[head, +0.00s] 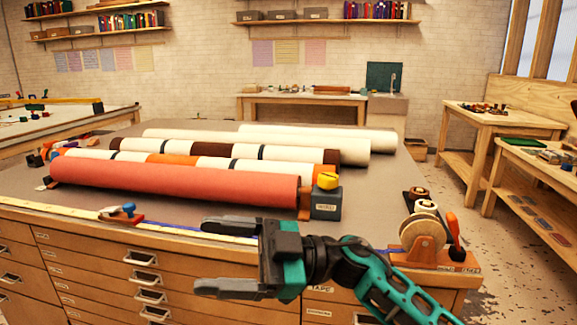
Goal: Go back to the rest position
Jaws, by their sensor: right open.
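My right gripper (215,256) is open and empty. It is in front of the drawer cabinet's front edge, with its two fingers pointing left and a wide gap between them. Its teal and black arm comes in from the lower right. My left gripper is not in view. Several rolls lie across the worktop (110,215): a coral-red roll (180,184) at the front, a banded white, orange and dark brown roll (130,157) behind it, and cream rolls (320,137) at the back. The gripper is apart from all of them.
A tape dispenser (425,240) stands at the worktop's right corner. A grey box with a yellow knob (327,200) sits by the red roll's right end. A blue-knobbed tool (122,213) lies near the front edge. Side tables (500,125) stand at right; floor (450,190) between is open.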

